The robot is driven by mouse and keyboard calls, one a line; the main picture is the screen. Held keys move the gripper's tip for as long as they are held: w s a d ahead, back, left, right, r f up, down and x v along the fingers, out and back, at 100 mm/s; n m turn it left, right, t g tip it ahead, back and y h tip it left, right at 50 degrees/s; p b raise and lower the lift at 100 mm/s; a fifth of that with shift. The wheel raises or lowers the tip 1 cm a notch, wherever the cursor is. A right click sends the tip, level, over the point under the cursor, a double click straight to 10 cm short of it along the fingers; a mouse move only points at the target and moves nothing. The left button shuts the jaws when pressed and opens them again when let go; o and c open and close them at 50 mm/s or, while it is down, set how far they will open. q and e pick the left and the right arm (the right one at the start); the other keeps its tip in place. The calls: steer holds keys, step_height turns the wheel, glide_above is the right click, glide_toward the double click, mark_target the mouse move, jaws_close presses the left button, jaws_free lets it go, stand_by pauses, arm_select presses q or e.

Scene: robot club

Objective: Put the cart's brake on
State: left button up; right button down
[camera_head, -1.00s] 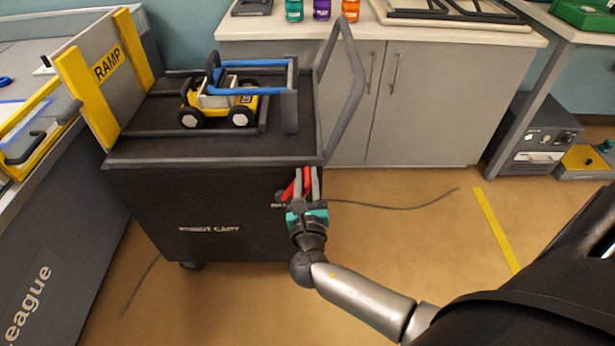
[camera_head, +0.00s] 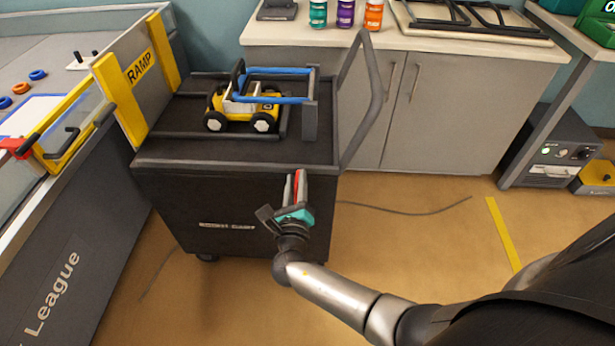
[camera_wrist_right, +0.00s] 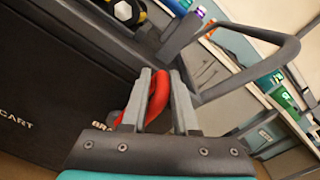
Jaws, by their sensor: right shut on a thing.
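The dark robot cart (camera_head: 165,200) stands at centre left with its tubular handle (camera_head: 372,95) at its right end. A red brake lever (camera_head: 298,180) is at the cart's front side near the right corner. My right gripper (camera_head: 297,185) is shut on it, fingers pointing up. In the right wrist view the red lever (camera_wrist_right: 159,95) shows between the two grey fingers (camera_wrist_right: 160,100), beside a partly covered white label beginning "BRA" (camera_wrist_right: 101,123). The fingers hide part of the lever. My left gripper is not in view.
A league table (camera_head: 60,240) stands at left, cabinets (camera_head: 440,110) behind. A cable (camera_head: 410,212) lies on open floor at right.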

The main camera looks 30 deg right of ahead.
steer(key=a+n, duration=0.1)
steer(key=w+a+n, duration=0.2)
steer(key=shift+a+f+n, duration=0.2)
steer(key=shift+f+n, duration=0.1)
steer(key=shift+f, duration=0.05)
steer(key=shift+w+a+f+n, duration=0.25)
steer(key=shift+w+a+n, duration=0.1)
steer(key=shift+a+n, duration=0.25)
steer(key=shift+w+a+f+n, duration=0.3)
steer(key=shift+a+n, duration=0.15)
steer(key=shift+n, duration=0.15)
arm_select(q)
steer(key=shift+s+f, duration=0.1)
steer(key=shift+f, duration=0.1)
arm_select(e)
steer(key=shift+w+a, duration=0.1)
steer(key=shift+a, duration=0.05)
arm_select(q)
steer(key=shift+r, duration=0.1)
arm_select(e)
steer(key=c, duration=0.8)
jaws_free()
